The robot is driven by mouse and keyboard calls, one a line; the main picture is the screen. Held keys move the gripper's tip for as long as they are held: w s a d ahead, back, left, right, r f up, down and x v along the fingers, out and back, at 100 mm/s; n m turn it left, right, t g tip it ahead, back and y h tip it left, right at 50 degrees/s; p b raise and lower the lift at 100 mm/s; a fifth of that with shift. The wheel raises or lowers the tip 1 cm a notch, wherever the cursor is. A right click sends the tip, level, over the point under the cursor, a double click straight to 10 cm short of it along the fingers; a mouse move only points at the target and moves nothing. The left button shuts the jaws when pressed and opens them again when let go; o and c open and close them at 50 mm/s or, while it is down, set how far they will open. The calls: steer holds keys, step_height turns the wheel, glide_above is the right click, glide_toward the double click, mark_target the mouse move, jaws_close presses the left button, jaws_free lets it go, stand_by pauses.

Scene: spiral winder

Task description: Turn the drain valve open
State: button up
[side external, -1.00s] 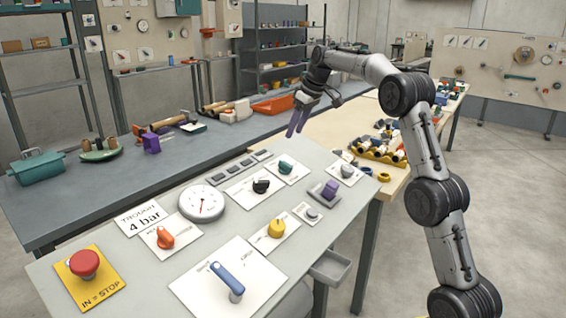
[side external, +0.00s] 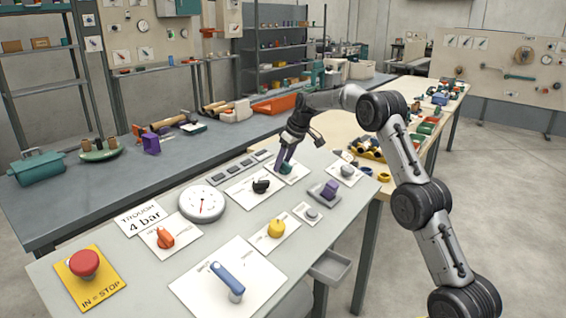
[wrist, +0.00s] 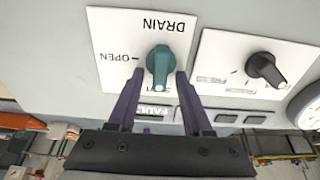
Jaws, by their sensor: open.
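The drain valve is a teal knob (wrist: 160,62) on a white plate (wrist: 111,30) marked DRAIN and OPEN. In the wrist view the knob's long handle lies along the picture's vertical, and the OPEN mark is to its left. In the side view the teal knob (side external: 285,168) sits at the panel's far edge, partly covered by my fingers. My gripper (wrist: 155,82) is open, with its purple fingers on either side of the knob's lower end. I cannot tell whether either finger touches it. My gripper (side external: 281,166) points down at the knob in the side view.
A black knob (side external: 261,186) on its own plate is close beside the drain plate. A pressure gauge (side external: 202,204), an orange knob (side external: 165,238), a yellow knob (side external: 276,228), a blue lever (side external: 228,280) and a red stop button (side external: 85,264) share the panel.

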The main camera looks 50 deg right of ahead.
jaws_close()
stand_by(0.3)
steer(key=shift+m, duration=0.4)
steer(key=m, duration=0.3)
steer(key=shift+d+m, duration=0.25)
steer(key=shift+m, duration=0.05)
steer(key=m, duration=0.4)
steer(key=shift+s+d+f+m+h, duration=0.1)
steer(key=shift+s+d+m+h, duration=0.1)
steer(key=shift+m+h, duration=0.1)
steer(key=m, duration=0.4)
steer(key=shift+s+d+m, duration=0.15)
steer(key=shift+m, duration=0.15)
steer(key=shift+s+f+m+g, duration=0.1)
steer(key=shift+s+m+g, duration=0.1)
steer(key=shift+m, duration=0.9)
steer(key=shift+s+m+g, duration=0.1)
steer(key=shift+m+g, duration=0.1)
steer(key=shift+m, duration=0.9)
